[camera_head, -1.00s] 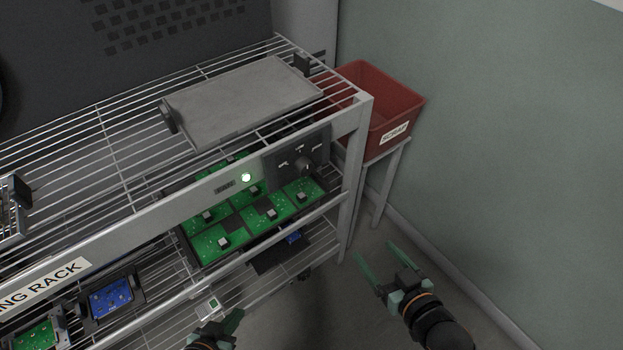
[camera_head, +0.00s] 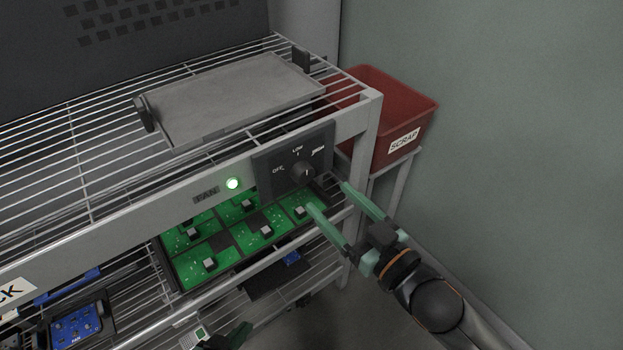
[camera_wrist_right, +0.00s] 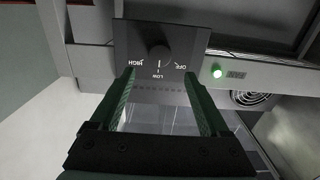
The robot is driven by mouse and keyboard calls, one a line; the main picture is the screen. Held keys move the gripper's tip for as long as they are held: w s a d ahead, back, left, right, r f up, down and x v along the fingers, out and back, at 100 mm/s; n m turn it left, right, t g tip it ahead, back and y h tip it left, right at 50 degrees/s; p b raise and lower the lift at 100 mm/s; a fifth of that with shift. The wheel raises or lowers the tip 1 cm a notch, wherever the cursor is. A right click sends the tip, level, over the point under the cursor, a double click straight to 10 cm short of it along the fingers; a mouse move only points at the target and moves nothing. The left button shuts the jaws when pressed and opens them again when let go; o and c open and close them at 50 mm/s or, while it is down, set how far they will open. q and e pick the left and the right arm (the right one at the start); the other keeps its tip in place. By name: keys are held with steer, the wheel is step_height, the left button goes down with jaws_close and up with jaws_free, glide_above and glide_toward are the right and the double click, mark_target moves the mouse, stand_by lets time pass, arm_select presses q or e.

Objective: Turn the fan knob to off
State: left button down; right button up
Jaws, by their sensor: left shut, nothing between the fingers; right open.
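The dark round fan knob (camera_head: 303,172) sits on a black panel (camera_head: 264,182) at the right end of the rack's front rail, with OFF, LOW and HIGH marked around it. I cannot clearly tell which mark it points to. My right gripper (camera_head: 326,197) is open and empty, its fingertips just below and right of the panel. In the right wrist view the knob (camera_wrist_right: 158,50) appears upside down, beyond the two spread fingertips and between them, not gripped. My left gripper (camera_head: 232,340) is shut and empty at the bottom edge, mostly cut off.
A lit green lamp (camera_head: 232,184) is beside the FAN label (camera_head: 205,195). Green boards (camera_head: 208,262) lie in a tray below the panel. A grey tray (camera_head: 235,100) rests on the top shelf. A red SCRAP bin (camera_head: 405,115) stands right of the rack post (camera_head: 362,150).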

mark_target(306, 176)
steer(key=x, duration=0.7)
jaws_close()
stand_by(0.6)
